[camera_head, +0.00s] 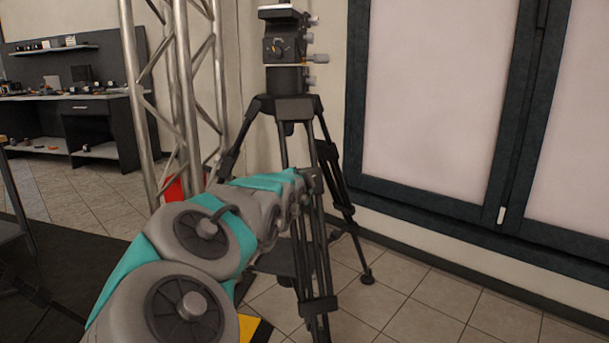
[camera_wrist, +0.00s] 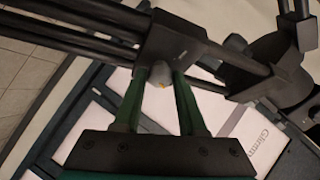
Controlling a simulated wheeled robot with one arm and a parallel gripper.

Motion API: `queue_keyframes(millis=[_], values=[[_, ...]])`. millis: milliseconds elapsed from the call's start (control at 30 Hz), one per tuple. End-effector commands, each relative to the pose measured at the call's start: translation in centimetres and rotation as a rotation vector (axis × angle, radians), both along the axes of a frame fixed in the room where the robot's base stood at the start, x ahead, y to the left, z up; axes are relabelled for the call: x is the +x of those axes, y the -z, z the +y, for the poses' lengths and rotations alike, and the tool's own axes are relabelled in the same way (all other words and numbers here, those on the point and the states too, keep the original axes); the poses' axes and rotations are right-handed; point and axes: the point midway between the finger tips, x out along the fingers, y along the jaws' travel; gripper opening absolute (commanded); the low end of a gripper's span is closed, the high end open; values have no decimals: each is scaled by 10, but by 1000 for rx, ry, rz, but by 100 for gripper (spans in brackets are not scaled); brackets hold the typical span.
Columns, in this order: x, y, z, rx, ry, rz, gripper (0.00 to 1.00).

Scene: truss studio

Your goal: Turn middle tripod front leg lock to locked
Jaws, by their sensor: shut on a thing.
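The black tripod (camera_head: 293,107) stands upright ahead of me. Its front leg (camera_head: 319,255) runs down toward me. In the wrist view the leg's dark tubes (camera_wrist: 75,35) pass into a black collar block (camera_wrist: 181,45). A small grey lock knob (camera_wrist: 160,72) with a yellow mark sits on this block. My gripper (camera_wrist: 161,84) has its green fingers on either side of the knob, shut on it. In the head view my arm reaches the leg around mid-height, and the fingers and knob are hidden there. The lock's exact setting cannot be told.
A metal truss (camera_head: 181,85) stands left of the tripod, close to my arm. A dark-framed window panel (camera_head: 440,100) is behind to the right. A workbench (camera_head: 75,100) with small items is at the far left. Tiled floor at the right is clear.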

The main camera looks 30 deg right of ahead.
Motion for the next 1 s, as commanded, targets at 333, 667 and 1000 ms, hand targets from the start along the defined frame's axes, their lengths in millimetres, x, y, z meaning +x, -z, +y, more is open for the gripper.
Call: queue_keyframes(millis=[333, 667, 1000], values=[[0, 2, 0, 12, 6, -2, 0], [0, 1, 0, 10, 5, -3, 64], [0, 0, 1, 9, 5, -3, 70]])
